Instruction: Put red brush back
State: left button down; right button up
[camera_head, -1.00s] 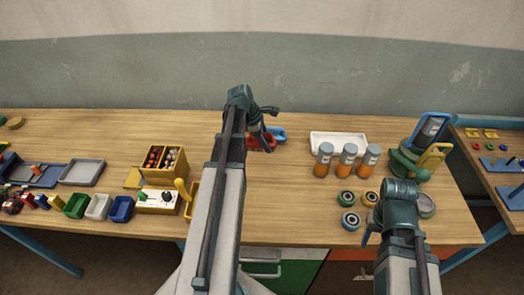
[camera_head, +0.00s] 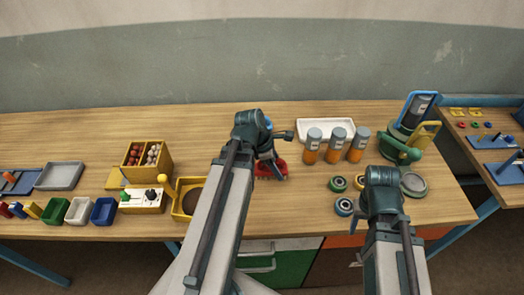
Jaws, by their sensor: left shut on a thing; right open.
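The red brush (camera_head: 272,171) is in my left gripper (camera_head: 270,161), just right of the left forearm in the head view. The gripper is shut on it from above; the wrist and fingers cover part of it. I cannot tell whether the brush touches the table. A small blue thing (camera_head: 268,122) shows behind the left wrist, mostly hidden. My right gripper (camera_head: 383,184) is open over the front right of the table, near the dark rings; its fingers are hard to make out.
A white tray (camera_head: 323,124) and orange bottles (camera_head: 335,150) stand to the right of the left gripper. Beyond them is a green stand (camera_head: 402,146). A yellow open box (camera_head: 188,203) and a yellow crate (camera_head: 148,157) stand to the left. The back of the wooden table (camera_head: 70,130) is clear.

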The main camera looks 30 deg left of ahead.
pick_arm(q)
jog(key=w+a, duration=0.3)
jog(key=w+a+f, duration=0.1)
jog(key=w+a, duration=0.2)
jog(key=w+a+b, duration=0.1)
jog(key=w+a, duration=0.2)
jog(key=w, duration=0.1)
jog(key=shift+a+f, duration=0.15)
jog(key=shift+a, duration=0.15)
jog(key=shift+w+a, duration=0.35)
jog(key=shift+w, duration=0.05)
notch_tip(320, 180, down, 4)
jog(key=b, duration=0.4)
jog(key=shift+s+r, duration=0.1)
jog(key=shift+r, duration=0.1)
jog(key=shift+f, duration=0.15)
jog(key=shift+c, duration=0.9)
grip_release()
